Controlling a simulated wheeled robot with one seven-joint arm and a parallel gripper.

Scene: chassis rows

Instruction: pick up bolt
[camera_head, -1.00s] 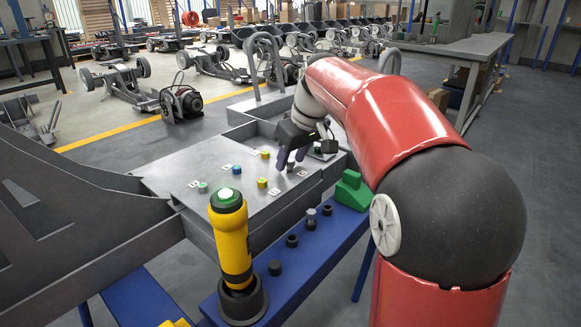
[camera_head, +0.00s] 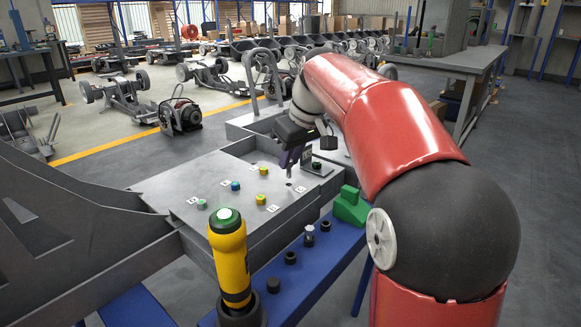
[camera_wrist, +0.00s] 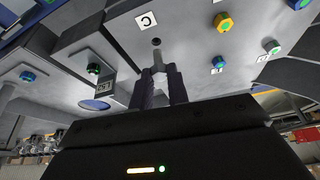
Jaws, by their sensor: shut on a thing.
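My gripper (camera_head: 287,164) is above the right part of the grey panel (camera_head: 225,215), fingers pointing down. In the wrist view, my gripper (camera_wrist: 159,84) is shut on a small grey metal piece, apparently the bolt (camera_wrist: 158,68), largely hidden between the dark fingers. Its lower end (camera_head: 289,177) shows faintly under the fingertips in the head view. Whether the bolt touches the panel is hard to tell.
A yellow-black tool (camera_head: 230,258) stands upright in front. The blue rail (camera_head: 315,262) carries dark sockets and a green block (camera_head: 350,206).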

